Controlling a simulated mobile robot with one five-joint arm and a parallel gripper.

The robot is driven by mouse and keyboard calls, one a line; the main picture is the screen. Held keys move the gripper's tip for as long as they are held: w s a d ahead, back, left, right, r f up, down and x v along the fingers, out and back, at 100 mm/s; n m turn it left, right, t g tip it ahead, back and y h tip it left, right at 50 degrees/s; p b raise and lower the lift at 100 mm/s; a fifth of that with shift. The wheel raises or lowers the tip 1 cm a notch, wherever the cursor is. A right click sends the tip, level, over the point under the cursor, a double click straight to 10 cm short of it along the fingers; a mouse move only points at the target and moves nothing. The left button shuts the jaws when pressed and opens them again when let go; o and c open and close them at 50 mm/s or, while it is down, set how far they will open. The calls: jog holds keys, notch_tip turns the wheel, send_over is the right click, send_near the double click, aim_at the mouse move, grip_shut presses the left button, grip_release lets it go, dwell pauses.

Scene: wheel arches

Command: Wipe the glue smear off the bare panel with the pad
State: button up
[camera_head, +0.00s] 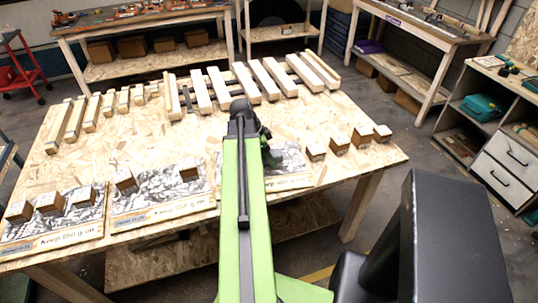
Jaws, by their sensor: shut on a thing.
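The bare panel (293,172) lies at the front right of the table, silvery and mottled, with no block on its visible part. My green arm crosses its left part. My gripper (271,155) is a dark shape low over this panel, beside the arm. Its fingertips are mostly hidden. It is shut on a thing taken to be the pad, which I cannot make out. I cannot tell whether it touches the panel. No glue smear can be told from the mottled surface; part of the panel is hidden.
Two similar panels lie to the left: the middle panel (155,203) bears two wooden blocks, the left panel (62,226) three. Several loose blocks (339,145) stand right of the bare panel. Wooden bars (248,83) line the table's back. The table's (140,137) middle left is clear.

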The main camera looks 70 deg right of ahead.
jog(key=shift+f+b, duration=1)
jog(key=shift+b, duration=0.05)
dwell(0.4)
jog(key=shift+w+d+r, duration=0.1)
jog(key=shift+w+d, duration=0.4)
jog(key=shift+d, duration=0.35)
jog(key=shift+w+d+r, duration=0.1)
jog(key=shift+w+d, duration=0.35)
jog(key=shift+d, duration=0.35)
jog(key=shift+w+d+f, duration=0.1)
jog(key=shift+w+d, duration=0.4)
jog(key=shift+d, duration=0.3)
jog(key=shift+w+d+f, duration=0.1)
jog(key=shift+w+d, duration=0.35)
jog(key=shift+d, duration=0.35)
jog(key=shift+w+a+r, duration=0.1)
jog(key=shift+w+a, duration=0.45)
jog(key=shift+w, duration=0.35)
jog(key=shift+s+a, duration=0.5)
jog(key=shift+a, duration=0.4)
jog(key=shift+s+a, duration=0.5)
jog(key=shift+a, duration=0.35)
